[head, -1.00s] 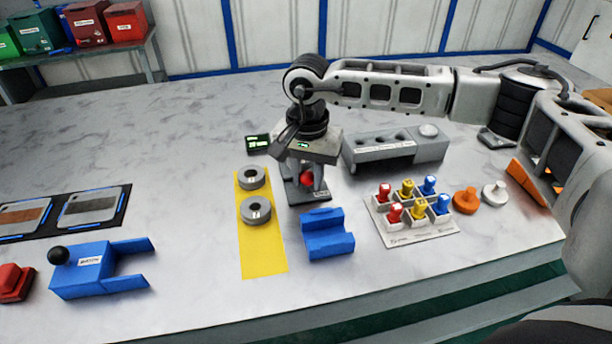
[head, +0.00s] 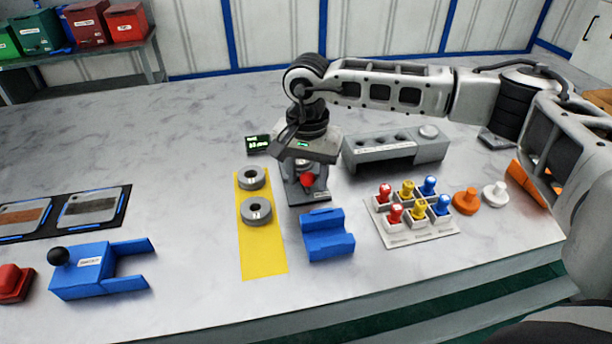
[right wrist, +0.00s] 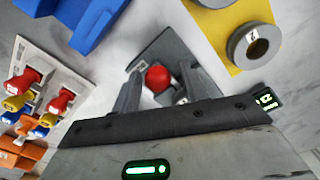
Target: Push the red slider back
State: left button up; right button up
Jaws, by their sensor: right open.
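The red slider (head: 307,181) shows as a round red knob on a small dark grey base (head: 310,197) in the middle of the table. My right gripper (head: 304,164) is above and just behind the knob in the head view, its fingers mostly hidden by its own body. In the right wrist view the red knob (right wrist: 158,78) appears between the two spread fingers of my right gripper (right wrist: 160,82), with gaps on both sides. The gripper is open and holds nothing. Whether a finger touches the slider cannot be told. My left gripper is not in view.
A yellow strip (head: 262,262) with two grey rings stands left of the slider. A blue cradle (head: 328,240) lies in front. A grey block with holes (head: 395,150) and a white tray (head: 425,236) of coloured pegs are to the right. A small display (head: 258,145) stands behind left.

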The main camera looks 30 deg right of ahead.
jog(key=shift+r+p, duration=2.1)
jog(key=shift+r, duration=1.4)
